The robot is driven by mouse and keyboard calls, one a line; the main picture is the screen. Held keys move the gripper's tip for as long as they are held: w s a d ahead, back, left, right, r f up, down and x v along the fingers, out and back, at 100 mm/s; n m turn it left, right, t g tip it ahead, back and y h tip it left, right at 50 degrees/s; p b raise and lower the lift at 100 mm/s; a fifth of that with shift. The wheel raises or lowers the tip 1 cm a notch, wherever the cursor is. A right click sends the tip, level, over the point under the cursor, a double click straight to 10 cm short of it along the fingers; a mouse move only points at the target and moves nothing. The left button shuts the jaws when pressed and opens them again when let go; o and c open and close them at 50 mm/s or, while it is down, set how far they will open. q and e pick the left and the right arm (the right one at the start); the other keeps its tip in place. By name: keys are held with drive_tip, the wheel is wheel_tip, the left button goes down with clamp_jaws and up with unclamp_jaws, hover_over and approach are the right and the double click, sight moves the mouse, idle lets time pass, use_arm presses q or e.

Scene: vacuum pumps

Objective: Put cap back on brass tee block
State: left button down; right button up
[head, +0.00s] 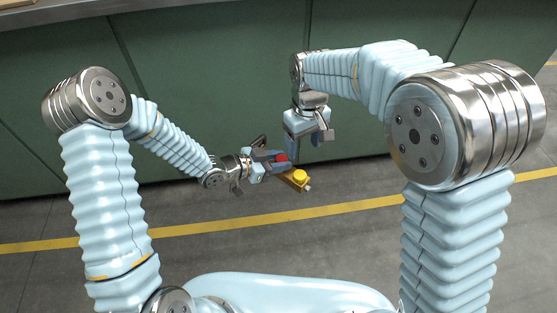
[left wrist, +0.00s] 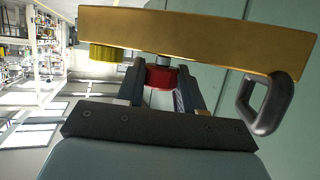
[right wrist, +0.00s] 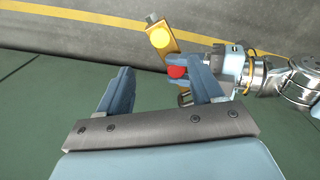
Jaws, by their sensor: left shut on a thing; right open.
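The brass tee block (head: 291,182) is held in the air at my left gripper (head: 272,160). It is a long golden bar in the left wrist view (left wrist: 200,37). A yellow cap (head: 299,175) sits near one end and also shows in the right wrist view (right wrist: 159,37). A red knob (left wrist: 160,76) on a short grey stem is between my left fingers, which are shut on it. A grey loop handle (left wrist: 265,105) hangs from the block's other end. My right gripper (head: 308,140) is open and empty, close beside the block, its fingers spread in the right wrist view (right wrist: 160,88).
A green cabinet front (head: 220,80) stands behind both grippers. The grey floor with a yellow line (head: 350,208) lies below. The space between my right fingers is clear.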

drive_tip(key=s+d+f+m+y, duration=0.1)
drive_tip(key=s+d+f+m, duration=0.2)
drive_tip(key=f, duration=0.6)
drive_tip(key=s+d+f+m+y, duration=0.1)
drive_tip(key=s+d+f+m, duration=0.2)
drive_tip(key=s+f, duration=0.5)
drive_tip(key=s+d+f+m+y, duration=0.2)
drive_tip(key=s+f, duration=0.4)
drive_tip(key=f, duration=0.6)
drive_tip(key=shift+d+f+m+t, duration=0.25)
drive_tip(key=shift+d+m+t, duration=0.05)
drive_tip(key=shift+d+m, duration=0.2)
drive_tip(key=shift+s, duration=0.1)
